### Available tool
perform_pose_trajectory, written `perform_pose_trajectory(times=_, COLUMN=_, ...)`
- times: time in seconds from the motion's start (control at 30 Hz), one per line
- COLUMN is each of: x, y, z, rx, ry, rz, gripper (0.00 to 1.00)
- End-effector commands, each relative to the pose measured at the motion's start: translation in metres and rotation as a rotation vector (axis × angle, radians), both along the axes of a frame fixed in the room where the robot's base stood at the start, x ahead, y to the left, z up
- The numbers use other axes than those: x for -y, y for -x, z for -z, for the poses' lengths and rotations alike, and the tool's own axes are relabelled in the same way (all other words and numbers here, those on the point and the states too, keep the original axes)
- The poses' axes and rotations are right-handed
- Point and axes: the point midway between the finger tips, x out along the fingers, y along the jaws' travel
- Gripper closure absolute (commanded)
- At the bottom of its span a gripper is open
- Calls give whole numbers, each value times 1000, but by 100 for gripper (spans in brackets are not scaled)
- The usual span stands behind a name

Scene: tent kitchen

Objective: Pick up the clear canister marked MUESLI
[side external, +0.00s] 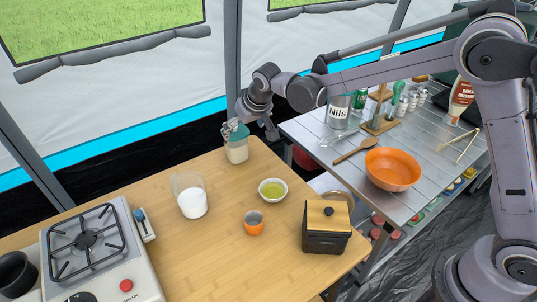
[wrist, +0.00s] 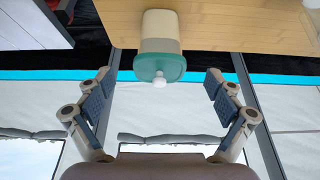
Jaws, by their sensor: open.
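A clear canister with a teal lid and pale contents (side external: 237,152) stands upright at the far corner of the wooden table. I cannot read any MUESLI marking on it. My gripper (side external: 245,127) is at its lid, hiding part of the top. In the wrist view, which looks upside down, the canister (wrist: 161,32) shows its teal lid and white knob toward me. My gripper (wrist: 158,76) is open there, one finger on each side of the lid, with a gap on both sides.
A clear container of white contents (side external: 192,203), a bowl of green liquid (side external: 272,189), an orange cup (side external: 254,223) and a dark box with a wooden lid (side external: 326,228) stand on the wooden table (side external: 205,255). A stove (side external: 100,258) is at left. A metal table (side external: 325,155) holds a Nils tin (side external: 338,112) and an orange bowl (side external: 392,168).

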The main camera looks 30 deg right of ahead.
Motion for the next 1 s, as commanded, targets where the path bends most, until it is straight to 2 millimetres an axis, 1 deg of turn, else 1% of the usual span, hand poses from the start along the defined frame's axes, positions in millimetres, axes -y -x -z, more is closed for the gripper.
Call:
perform_pose_trajectory(times=0.17, x=-4, y=-8, z=12, rx=-2, ry=1, rz=2, gripper=7)
perform_pose_trajectory(times=0.5, x=-4, y=-30, z=49, rx=-2, ry=0, rz=0, gripper=7)
perform_pose_trajectory(times=0.77, x=-3, y=-37, z=62, rx=-2, ry=0, rz=1, gripper=7)
perform_pose_trajectory(times=1.0, x=1, y=-53, z=88, rx=-2, ry=0, rz=2, gripper=7)
